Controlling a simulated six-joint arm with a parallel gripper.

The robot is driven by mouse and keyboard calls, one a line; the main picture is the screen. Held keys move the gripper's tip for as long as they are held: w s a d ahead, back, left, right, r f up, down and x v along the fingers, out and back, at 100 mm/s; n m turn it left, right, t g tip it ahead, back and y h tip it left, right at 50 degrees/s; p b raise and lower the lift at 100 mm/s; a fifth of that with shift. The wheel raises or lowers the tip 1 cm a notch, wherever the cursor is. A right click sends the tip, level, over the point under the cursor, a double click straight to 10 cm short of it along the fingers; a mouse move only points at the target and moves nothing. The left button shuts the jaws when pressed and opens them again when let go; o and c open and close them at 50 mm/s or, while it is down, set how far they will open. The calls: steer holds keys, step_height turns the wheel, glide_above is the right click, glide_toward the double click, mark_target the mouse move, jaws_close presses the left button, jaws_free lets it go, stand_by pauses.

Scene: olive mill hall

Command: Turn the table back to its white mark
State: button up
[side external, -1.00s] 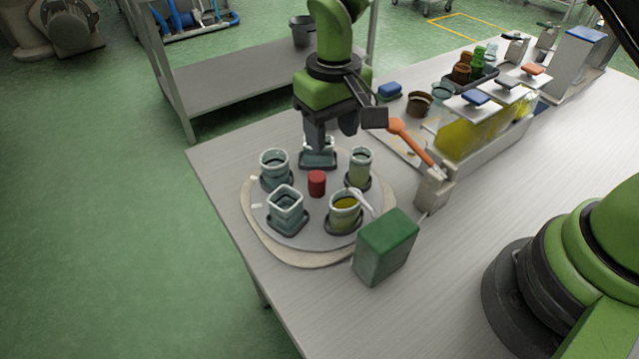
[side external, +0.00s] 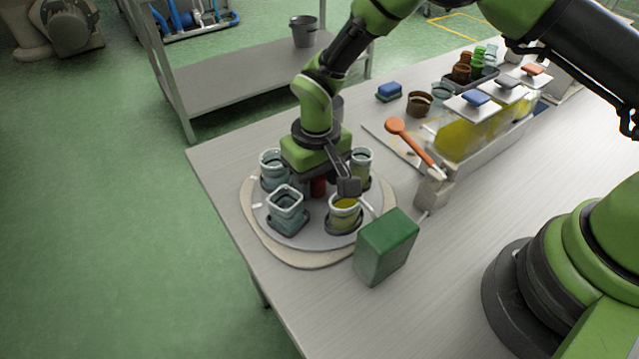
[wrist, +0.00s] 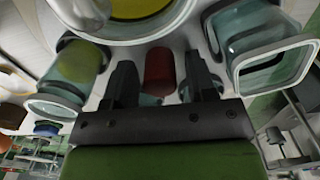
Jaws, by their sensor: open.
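The round grey turntable (side external: 300,238) sits on a pale round base on the bench. A small white mark (side external: 257,205) shows at its left edge. Jars stand around it: a round one (side external: 272,165), a square one (side external: 286,208), one with yellow contents (side external: 345,211) and a tall one (side external: 362,165); the far jar is hidden behind my gripper. A red knob (side external: 319,188) stands at the centre, partly hidden. My gripper (wrist: 159,68) is open over the centre. In the wrist view the red knob (wrist: 159,75) appears between its fingers; contact cannot be told.
A green box (side external: 386,246) stands close to the turntable's right front. Lidded yellow containers (side external: 460,135) stand behind.

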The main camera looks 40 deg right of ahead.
steer(key=c, duration=0.7)
steer(key=m, duration=0.7)
steer(key=o, duration=0.6)
steer(key=shift+r, duration=4)
